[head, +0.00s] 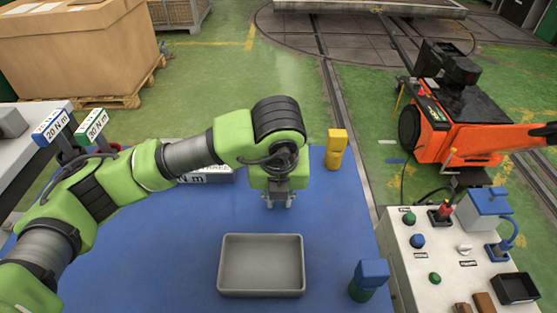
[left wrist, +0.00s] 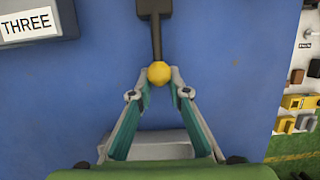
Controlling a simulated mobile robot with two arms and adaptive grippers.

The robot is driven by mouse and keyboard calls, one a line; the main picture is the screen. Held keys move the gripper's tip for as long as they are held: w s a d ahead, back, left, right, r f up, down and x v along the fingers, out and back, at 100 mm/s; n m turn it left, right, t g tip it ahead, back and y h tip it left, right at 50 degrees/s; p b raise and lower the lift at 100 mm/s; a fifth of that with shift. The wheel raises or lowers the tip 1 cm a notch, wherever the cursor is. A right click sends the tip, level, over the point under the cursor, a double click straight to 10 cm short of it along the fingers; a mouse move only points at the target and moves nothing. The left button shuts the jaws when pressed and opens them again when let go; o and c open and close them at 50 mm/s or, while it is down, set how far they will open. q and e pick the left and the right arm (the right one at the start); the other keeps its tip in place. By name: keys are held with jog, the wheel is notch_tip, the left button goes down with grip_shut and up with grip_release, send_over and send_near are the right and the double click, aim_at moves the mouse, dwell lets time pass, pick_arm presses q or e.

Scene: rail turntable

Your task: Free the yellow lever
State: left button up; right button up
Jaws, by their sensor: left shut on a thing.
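A yellow ball knob (left wrist: 159,73) on a dark rod shows in the left wrist view. The rod runs up from it to a dark block at the top edge. My left gripper (left wrist: 159,86) has its fingertips on both sides of the knob and is shut on it. In the head view my left gripper (head: 279,204) points down over the blue mat (head: 330,222), behind the grey tray. The knob and rod are hidden behind my arm there. My right gripper is not in view.
The grey tray (head: 261,291) lies in front of my gripper. A yellow block-like piece (head: 337,146) stands back right, and a blue-and-green one (head: 369,279) front right. A control panel (head: 411,262) is at the right. A box labelled THREE (left wrist: 32,22) is left of the rod.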

pick_arm(q)
jog(key=o, duration=0.7)
jog(key=shift+s+f, duration=0.1)
jog(key=shift+f, duration=0.2)
jog(key=shift+o, duration=0.6)
jog(key=shift+f, duration=0.1)
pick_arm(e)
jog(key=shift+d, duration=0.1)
pick_arm(q)
notch_tip(320, 180, up, 2)
jog(key=shift+p, duration=0.45)
jog(key=shift+p+v, duration=1.05)
jog(key=shift+v, duration=1.4)
jog(key=shift+r, duration=0.25)
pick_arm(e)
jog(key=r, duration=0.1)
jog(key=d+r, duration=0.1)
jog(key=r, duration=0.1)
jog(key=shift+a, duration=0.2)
